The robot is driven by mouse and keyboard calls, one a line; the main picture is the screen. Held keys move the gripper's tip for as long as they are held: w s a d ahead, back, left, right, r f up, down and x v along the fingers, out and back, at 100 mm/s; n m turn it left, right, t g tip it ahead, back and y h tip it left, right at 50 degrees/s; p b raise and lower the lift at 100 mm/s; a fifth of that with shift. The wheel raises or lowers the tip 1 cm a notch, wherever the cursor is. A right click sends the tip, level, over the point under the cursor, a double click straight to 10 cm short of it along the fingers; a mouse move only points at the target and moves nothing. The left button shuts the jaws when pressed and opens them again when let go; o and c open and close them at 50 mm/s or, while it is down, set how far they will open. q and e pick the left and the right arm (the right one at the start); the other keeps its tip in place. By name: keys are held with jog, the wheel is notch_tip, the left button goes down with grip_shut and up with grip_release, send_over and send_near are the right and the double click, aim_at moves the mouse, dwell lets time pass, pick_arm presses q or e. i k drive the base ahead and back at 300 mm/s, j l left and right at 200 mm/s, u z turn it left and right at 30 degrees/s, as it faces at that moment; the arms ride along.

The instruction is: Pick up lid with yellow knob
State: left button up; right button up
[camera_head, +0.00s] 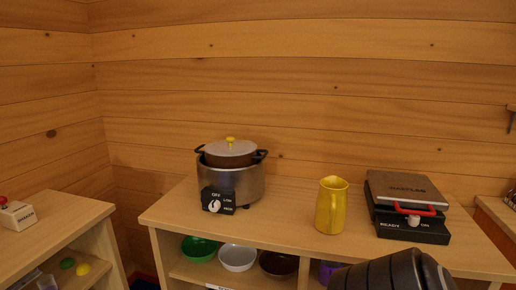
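A grey lid (225,148) with a yellow knob (230,140) sits on a brown pot with dark side handles. That pot (229,161) rests in the top of a silver round cooker (240,185) with a black control box and dial, on the left half of the wooden counter. Neither of my grippers shows in the head view. A dark ribbed part at the bottom right edge appears to be one of my arm links.
A yellow pitcher (331,206) and a black waffle maker with a red handle (407,208) stand right on the counter (285,225). Bowls, including a green one (199,248), sit on the shelf below. A lower cabinet (62,225) stands left, across a gap.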

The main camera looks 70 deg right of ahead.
aim_at(230, 147)
jog(key=z, duration=1.9)
jog(key=i+j, duration=0.2)
jog(key=j, duration=0.2)
jog(key=i+j+z, duration=0.1)
jog(key=j, duration=0.3)
jog(key=i, duration=0.1)
